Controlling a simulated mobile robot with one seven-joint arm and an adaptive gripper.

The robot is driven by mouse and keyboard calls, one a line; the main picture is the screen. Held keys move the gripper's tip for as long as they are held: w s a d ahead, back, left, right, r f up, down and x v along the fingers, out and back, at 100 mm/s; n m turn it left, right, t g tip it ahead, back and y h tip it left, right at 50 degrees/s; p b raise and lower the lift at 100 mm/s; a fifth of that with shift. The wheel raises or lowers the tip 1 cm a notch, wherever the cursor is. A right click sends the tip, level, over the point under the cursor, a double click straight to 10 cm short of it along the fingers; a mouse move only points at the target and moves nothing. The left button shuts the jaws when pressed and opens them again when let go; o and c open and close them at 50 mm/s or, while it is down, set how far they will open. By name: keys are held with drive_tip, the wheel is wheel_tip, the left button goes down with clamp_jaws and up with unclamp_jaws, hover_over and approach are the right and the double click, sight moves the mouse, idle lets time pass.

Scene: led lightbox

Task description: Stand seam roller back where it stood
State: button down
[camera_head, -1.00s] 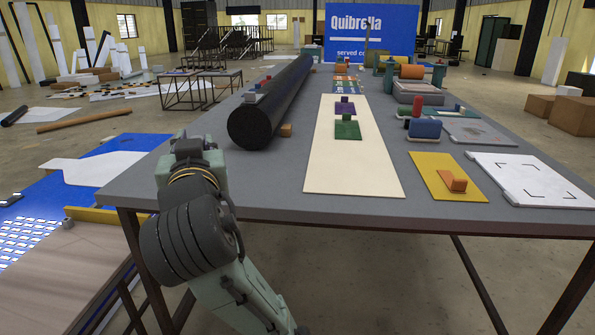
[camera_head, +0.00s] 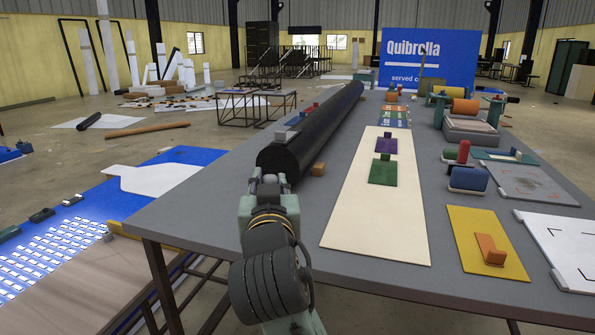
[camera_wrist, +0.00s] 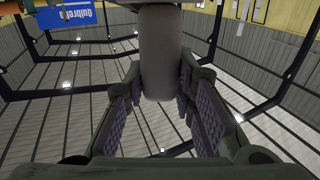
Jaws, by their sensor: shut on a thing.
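My gripper (camera_wrist: 162,98) is shut on a plain grey cylinder (camera_wrist: 160,55), which I take to be the seam roller; it lies between the two ribbed finger pads in the wrist view. Its far end is cut off at the top edge there. In the head view my gripper (camera_head: 269,184) is at the near left edge of the grey table (camera_head: 215,215), just in front of the near end of a long black roll. The held roller cannot be clearly made out there. No marked standing place for it can be told.
The long black roll (camera_head: 310,128) lies along the table's left side, with a small wooden block (camera_head: 318,169) beside it. A cream strip (camera_head: 350,232) carries green and purple blocks.

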drive_tip(key=shift+w+d+r+p, duration=0.25)
drive_tip(key=shift+w+r+p, duration=0.15)
drive_tip(key=shift+p, duration=0.35)
drive_tip(key=w+d+f+p, duration=0.2)
drive_tip(key=w+d+f, duration=0.2)
drive_tip(key=w, duration=0.6)
drive_tip(key=shift+f, duration=0.7)
drive_tip(key=shift+d, duration=0.1)
drive_tip(key=shift+f, duration=0.15)
drive_tip(key=c, duration=1.3)
unclamp_jaws()
drive_tip(key=shift+c, duration=0.2)
